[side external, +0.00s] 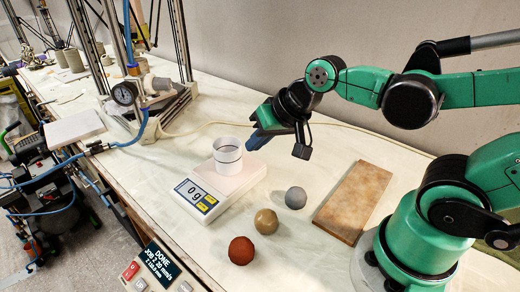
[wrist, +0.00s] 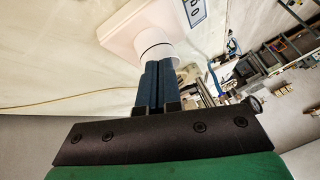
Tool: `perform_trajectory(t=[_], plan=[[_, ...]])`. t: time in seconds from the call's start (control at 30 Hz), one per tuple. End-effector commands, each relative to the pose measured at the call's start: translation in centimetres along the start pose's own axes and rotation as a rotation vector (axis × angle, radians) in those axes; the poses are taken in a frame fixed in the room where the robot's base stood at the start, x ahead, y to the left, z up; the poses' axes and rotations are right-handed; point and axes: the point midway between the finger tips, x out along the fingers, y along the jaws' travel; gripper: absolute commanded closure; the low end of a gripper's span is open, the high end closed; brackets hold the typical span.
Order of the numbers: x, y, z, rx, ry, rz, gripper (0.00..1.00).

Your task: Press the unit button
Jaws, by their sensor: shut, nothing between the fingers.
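A white scale (side external: 218,187) stands on the bench. In the wrist view the shut fingers (wrist: 158,66) overlap the cup (wrist: 154,40), and the scale (wrist: 126,27) is partly cut off. I cannot tell whether they touch the cup.
A grey ball (side external: 295,198), a tan ball (side external: 266,221) and a red-brown ball (side external: 241,250) lie right of the scale. A brown board (side external: 353,202) lies further right. A control box (side external: 159,265) sits at the front edge. A gauge and frame (side external: 140,95) stand behind left.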

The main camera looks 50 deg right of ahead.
Motion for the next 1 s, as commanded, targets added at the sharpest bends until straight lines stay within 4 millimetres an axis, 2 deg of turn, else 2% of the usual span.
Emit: perform_trajectory(t=[0.1,0.2,0.57,0.77,1.0], plan=[[-1.1,1.3,0.3,-0.246,0.021,0.066,1.00],[-1.6,1.8,0.3,-0.355,0.025,0.095,1.00],[-1.7,1.9,0.3,-0.389,0.021,0.102,1.00],[-1.9,0.4,-0.8,-0.377,-0.062,0.096,1.00],[-1.7,-3.4,-2.9,-0.350,-0.285,0.102,1.00]])
